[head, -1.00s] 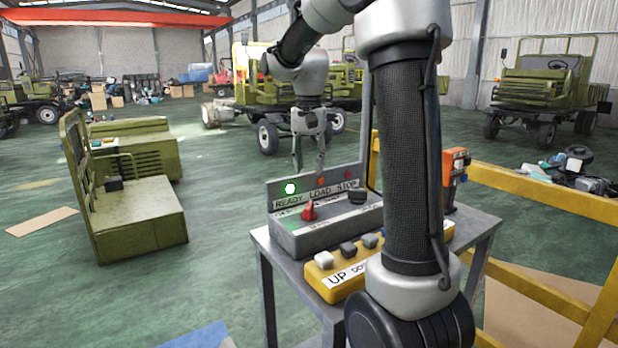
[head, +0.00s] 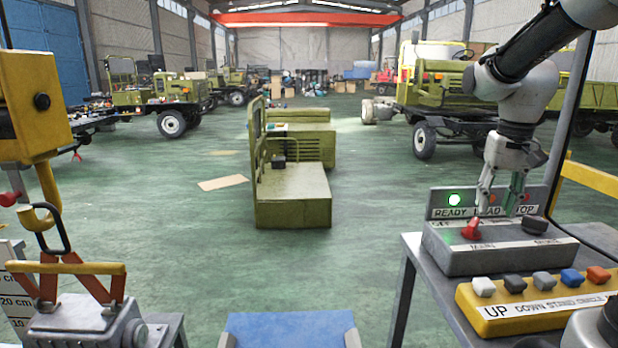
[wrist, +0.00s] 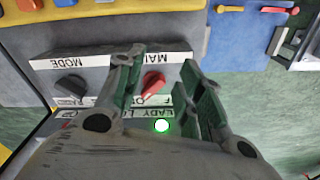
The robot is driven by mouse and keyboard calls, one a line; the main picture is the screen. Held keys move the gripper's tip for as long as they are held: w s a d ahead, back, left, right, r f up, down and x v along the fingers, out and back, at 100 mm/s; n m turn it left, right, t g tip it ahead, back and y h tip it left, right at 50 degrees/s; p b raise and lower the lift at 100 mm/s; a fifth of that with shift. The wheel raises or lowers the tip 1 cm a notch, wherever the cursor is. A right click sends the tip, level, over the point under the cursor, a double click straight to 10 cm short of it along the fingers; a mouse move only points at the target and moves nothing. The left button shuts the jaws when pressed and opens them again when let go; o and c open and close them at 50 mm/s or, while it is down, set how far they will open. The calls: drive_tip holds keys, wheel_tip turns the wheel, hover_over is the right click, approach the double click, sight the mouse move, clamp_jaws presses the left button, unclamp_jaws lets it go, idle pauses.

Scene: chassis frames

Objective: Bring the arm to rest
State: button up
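My gripper (head: 497,207) hangs fingers down over the grey control box (head: 490,262) at the right of the head view. In the wrist view its two fingers (wrist: 163,62) stand apart with nothing held between them. A red knob labelled MAIN (head: 471,229) lies below and shows between the fingers in the wrist view (wrist: 153,84); the fingers look apart from it. A dark MODE knob (head: 535,225) sits to its right in the head view. The READY lamp (head: 455,200) glows green. The fingers partly hide the panel's middle label.
A yellow button box (head: 530,312) stands in front of the control box on a grey table (head: 412,245). A yellow hoist hook (head: 38,217) hangs at the left over a lifting clamp (head: 80,325). A green vehicle body (head: 292,207) stands mid-floor, with open floor around it.

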drive_tip(key=s+a+r+n+t, duration=0.1)
drive_tip(key=s+a+n+t, duration=0.2)
drive_tip(key=s, duration=1.2)
drive_tip(key=shift+s+a+t, duration=0.3)
drive_tip(key=shift+s+t, duration=0.1)
